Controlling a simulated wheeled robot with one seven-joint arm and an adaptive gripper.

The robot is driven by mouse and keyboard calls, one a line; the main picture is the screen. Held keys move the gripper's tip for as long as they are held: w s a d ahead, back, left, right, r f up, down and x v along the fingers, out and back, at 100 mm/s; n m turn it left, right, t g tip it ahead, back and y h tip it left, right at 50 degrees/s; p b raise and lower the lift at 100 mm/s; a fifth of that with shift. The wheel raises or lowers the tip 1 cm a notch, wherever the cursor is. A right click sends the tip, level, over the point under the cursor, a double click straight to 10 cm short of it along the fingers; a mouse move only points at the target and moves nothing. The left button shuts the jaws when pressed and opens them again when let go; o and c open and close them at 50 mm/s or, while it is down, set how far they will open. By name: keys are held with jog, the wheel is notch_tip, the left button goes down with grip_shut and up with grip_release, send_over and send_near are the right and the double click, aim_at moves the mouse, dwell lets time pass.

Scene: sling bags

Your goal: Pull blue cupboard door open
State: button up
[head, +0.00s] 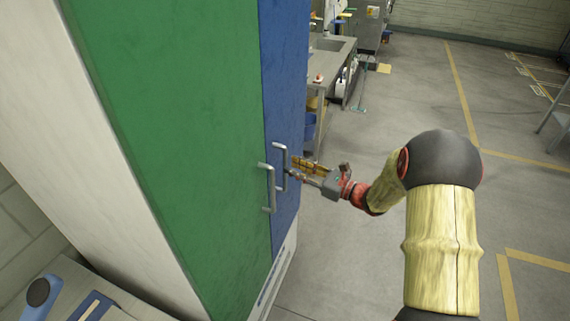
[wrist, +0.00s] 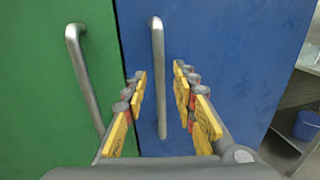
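The tall cupboard has a green door (head: 180,130) on the left and a blue door (head: 287,85) on the right, both shut. The blue door (wrist: 235,50) carries a silver vertical bar handle (wrist: 158,75), which also shows in the head view (head: 281,166). The green door (wrist: 35,110) has its own handle (wrist: 82,75) just to the left. My gripper (wrist: 160,78) is open, with its yellow-padded fingers on either side of the blue door's handle in the wrist view. In the head view my gripper (head: 297,168) is close to that handle. I cannot tell if they touch.
A workbench (head: 335,65) with a sink stands beyond the blue door. A blue bucket (wrist: 306,124) is on a low shelf to the right. The floor (head: 400,100) right of the cupboard is largely clear.

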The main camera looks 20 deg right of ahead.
jog(key=shift+x, duration=2.1)
grip_shut()
